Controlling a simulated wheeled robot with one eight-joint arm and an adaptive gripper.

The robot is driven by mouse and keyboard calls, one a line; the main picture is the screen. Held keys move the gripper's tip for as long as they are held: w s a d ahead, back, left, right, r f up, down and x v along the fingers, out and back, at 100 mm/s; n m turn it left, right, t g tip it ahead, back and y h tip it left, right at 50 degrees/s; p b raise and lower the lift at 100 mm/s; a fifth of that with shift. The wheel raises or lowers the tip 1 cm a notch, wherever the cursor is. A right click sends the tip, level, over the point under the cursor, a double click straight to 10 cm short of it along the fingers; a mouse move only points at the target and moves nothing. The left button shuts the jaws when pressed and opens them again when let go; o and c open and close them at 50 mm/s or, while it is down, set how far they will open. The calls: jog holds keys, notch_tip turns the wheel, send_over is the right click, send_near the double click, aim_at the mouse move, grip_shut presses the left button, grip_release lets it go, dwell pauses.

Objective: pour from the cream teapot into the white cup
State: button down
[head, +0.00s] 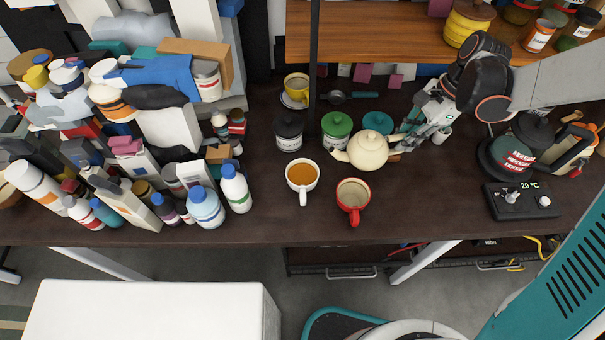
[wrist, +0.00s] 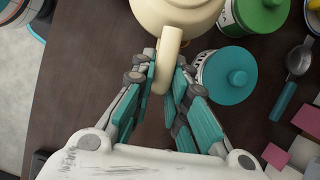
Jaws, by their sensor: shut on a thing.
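The cream teapot (head: 368,152) is at the middle of the dark table, its spout pointing left. It looks about upright; I cannot tell whether its base touches the table. My gripper (head: 404,140) comes from the right and is shut on its handle. In the wrist view the teal finger pads (wrist: 164,80) sit on both sides of the handle (wrist: 168,45), and the teapot body (wrist: 180,12) is cut off at the top. The white cup (head: 303,188) stands upright left of the teapot, apart from the spout, with orange-brown liquid in it.
A red mug (head: 353,208) stands just in front of the teapot. Green-lidded (head: 337,125), teal-lidded (head: 378,122) and black (head: 289,133) jars stand behind. Packed bottles and boxes (head: 205,207) fill the left. A control box (head: 520,203) is at the right. The front table strip is bare.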

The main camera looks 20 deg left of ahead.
jog(key=shift+d+r+p, duration=0.1)
jog(key=shift+r+p, duration=1.75)
jog(key=shift+r, duration=1.15)
jog(key=shift+f, duration=0.1)
